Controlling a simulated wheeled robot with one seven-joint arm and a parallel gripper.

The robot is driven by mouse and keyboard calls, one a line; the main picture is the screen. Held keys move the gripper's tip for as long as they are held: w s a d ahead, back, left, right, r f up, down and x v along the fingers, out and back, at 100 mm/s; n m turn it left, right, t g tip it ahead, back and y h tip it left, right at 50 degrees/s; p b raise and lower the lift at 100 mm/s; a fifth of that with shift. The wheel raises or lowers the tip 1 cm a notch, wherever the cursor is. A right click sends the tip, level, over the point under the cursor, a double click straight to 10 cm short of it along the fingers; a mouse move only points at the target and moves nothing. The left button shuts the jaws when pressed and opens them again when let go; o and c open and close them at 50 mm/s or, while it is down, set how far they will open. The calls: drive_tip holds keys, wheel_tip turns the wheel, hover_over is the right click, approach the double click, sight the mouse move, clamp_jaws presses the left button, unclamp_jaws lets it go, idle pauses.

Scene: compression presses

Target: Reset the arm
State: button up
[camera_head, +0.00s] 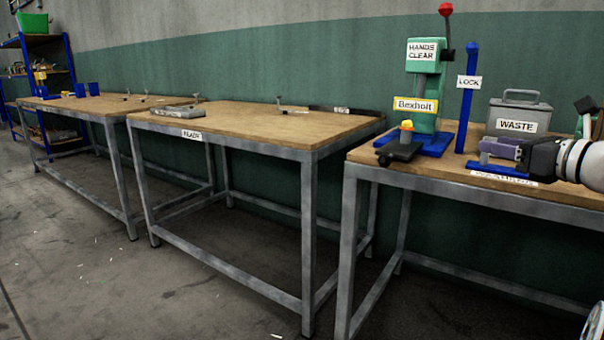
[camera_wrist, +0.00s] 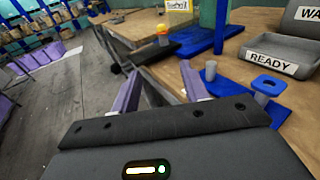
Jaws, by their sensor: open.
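My gripper (camera_head: 497,150) is at the right of the head view, over the right table (camera_head: 450,172), with its purple fingers pointing left. In the wrist view its two purple fingers (camera_wrist: 160,88) stand apart with nothing between them. Part of the arm shows as white and black links at the right edge. The green press (camera_head: 427,100) with a red-knobbed lever and "HANDS CLEAR" and "Bexholt" signs stands behind and left of the gripper. A yellow-orange piece (camera_head: 407,128) sits on the black plate (camera_head: 400,152) at the press front.
A blue LOCK post (camera_head: 467,100) and a grey WASTE box (camera_head: 518,115) stand near the gripper. Other tables (camera_head: 255,120) stand left; open floor lies in front.

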drive_tip(key=s+a+f+n+g+h, duration=0.1)
drive_tip(key=s+a+f+n+g, duration=0.35)
drive_tip(key=a+f+n, duration=0.4)
drive_tip(key=s+a+f+n+g+h, duration=0.1)
drive_tip(key=s+a+f+n+g, duration=0.3)
drive_tip(key=a, duration=0.7)
drive_tip(key=s+a+f+n+g+h+p, duration=0.1)
drive_tip(key=s+f+n+h, duration=0.4)
drive_tip(key=s+f+n, duration=0.9)
drive_tip(key=s+a+n, duration=0.1)
drive_tip(key=s+n, duration=0.1)
drive_tip(key=n, duration=0.2)
drive_tip(key=shift+s+a+f+g, duration=0.25)
drive_tip(key=shift+s+a+g, duration=0.1)
drive_tip(key=shift+s, duration=0.05)
